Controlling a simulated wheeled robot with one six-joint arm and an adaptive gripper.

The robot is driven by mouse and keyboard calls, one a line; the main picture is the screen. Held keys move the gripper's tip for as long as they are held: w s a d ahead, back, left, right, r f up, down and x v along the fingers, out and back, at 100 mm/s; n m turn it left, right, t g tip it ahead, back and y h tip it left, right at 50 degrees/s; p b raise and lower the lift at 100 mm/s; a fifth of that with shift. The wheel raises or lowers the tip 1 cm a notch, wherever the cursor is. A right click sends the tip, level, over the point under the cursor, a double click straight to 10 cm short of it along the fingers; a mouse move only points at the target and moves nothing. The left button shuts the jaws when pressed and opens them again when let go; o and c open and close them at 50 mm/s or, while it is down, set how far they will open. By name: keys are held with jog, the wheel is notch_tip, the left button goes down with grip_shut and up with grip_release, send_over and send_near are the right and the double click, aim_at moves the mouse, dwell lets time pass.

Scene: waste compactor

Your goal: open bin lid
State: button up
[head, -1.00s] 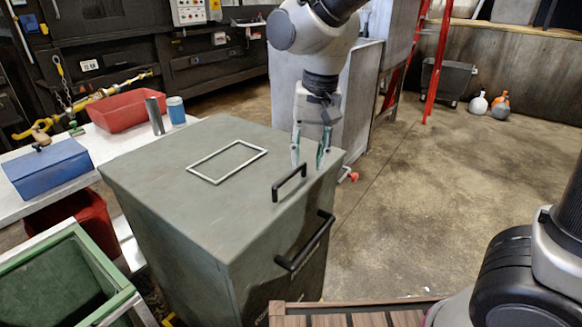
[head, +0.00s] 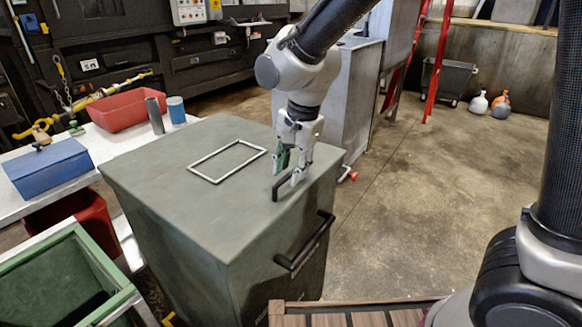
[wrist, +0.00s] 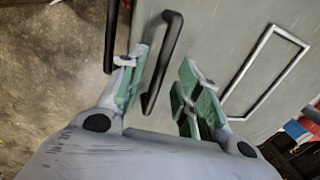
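The bin is a tall grey-green box with a flat lid (head: 165,165) in the head view. The lid carries a black bar handle (head: 276,191) near its right edge. My gripper (head: 288,174) is at this handle, pointing down, and hides part of it. In the wrist view my gripper (wrist: 158,95) is open, with green-padded fingers apart. The lid handle (wrist: 163,60) shows between and beyond the fingers, closer to the left one. I cannot tell whether a finger touches it. A second black handle (head: 304,243) is on the bin's front side.
A light rectangular frame (head: 227,161) lies on the lid. A white table to the left holds a red tray (head: 122,110), a blue box (head: 47,168) and a blue can (head: 176,109). A green bin (head: 60,275) stands at lower left.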

jog(key=shift+c, duration=0.4)
grip_shut()
